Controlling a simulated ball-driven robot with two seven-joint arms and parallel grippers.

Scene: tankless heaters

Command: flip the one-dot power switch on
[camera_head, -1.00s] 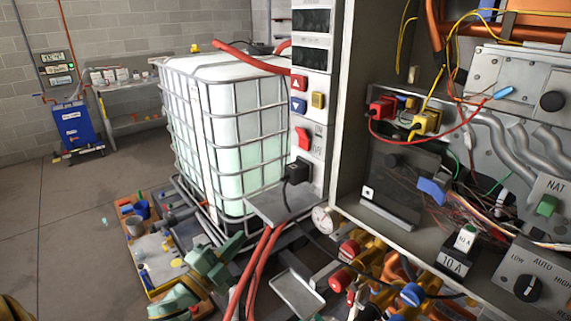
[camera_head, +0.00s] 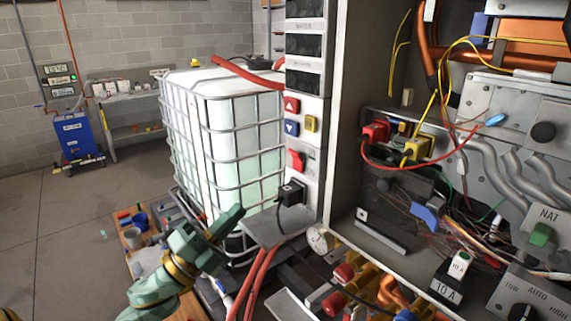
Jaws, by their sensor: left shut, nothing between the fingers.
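A red rocker switch (camera_head: 297,160) sits on the narrow front panel of the white cabinet, below the arrow buttons. Any dot marking on it is too small to read. A small white tag with a dark mark (camera_head: 362,214) shows on the dark plate inside the cabinet; I cannot tell which switch it belongs to. My left gripper (camera_head: 231,220) comes in from the lower left, in front of the tank. It is shut and empty, left of and below the red switch, apart from the panel. My right gripper is not in view.
A caged white tank (camera_head: 225,115) stands behind my left gripper. A grey shelf (camera_head: 262,232) with a black plug (camera_head: 291,193) juts from the panel, red hoses below it. A gauge (camera_head: 320,239) and colored valves sit lower right. Open floor lies at left.

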